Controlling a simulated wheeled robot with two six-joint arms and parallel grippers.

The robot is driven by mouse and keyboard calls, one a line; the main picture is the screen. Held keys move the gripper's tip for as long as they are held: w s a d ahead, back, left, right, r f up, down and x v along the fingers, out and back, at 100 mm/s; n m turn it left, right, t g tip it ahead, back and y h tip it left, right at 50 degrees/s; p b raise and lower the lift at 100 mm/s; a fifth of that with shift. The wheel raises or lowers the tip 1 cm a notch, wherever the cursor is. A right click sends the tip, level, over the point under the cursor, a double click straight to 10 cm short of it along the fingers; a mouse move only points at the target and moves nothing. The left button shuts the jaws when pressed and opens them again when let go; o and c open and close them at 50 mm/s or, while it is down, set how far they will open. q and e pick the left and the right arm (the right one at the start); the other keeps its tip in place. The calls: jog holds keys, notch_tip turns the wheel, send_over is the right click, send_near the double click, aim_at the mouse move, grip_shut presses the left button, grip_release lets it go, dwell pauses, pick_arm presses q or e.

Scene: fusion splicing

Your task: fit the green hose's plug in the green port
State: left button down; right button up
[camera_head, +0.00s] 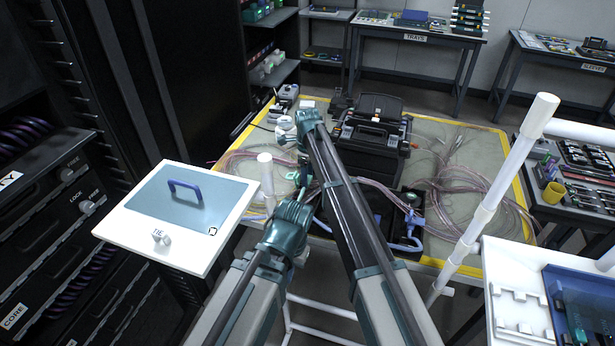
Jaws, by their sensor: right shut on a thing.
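My right arm reaches up from the bottom centre to a teal wrist over the left part of the grey mat. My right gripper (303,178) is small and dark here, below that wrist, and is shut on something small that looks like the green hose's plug. The hose itself cannot be told apart from the tubing behind it. My left arm comes up from the bottom, and its teal wrist is near the mat's front edge. My left gripper's fingers cannot be made out. No green port can be clearly identified.
A black splicing machine (374,135) stands on the yellow-edged mat (460,131). Loose pinkish tubing (468,190) lies at the right. A black tray (437,236) is in front. A white pole (497,190) rises at the right.

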aim_at(308, 196)
jog(key=shift+f+b, duration=1.85)
jog(key=shift+f, duration=0.1)
jog(key=shift+f, duration=0.2)
jog(key=shift+f+b, duration=0.3)
jog(key=shift+b, duration=0.25)
jog(key=shift+s+f+b, duration=0.25)
jog(key=shift+s+b, duration=0.1)
jog(key=shift+b, duration=0.1)
jog(key=o, duration=1.4)
jog(key=shift+w, duration=0.1)
jog(key=shift+d+r, duration=0.1)
jog(key=shift+r, duration=0.05)
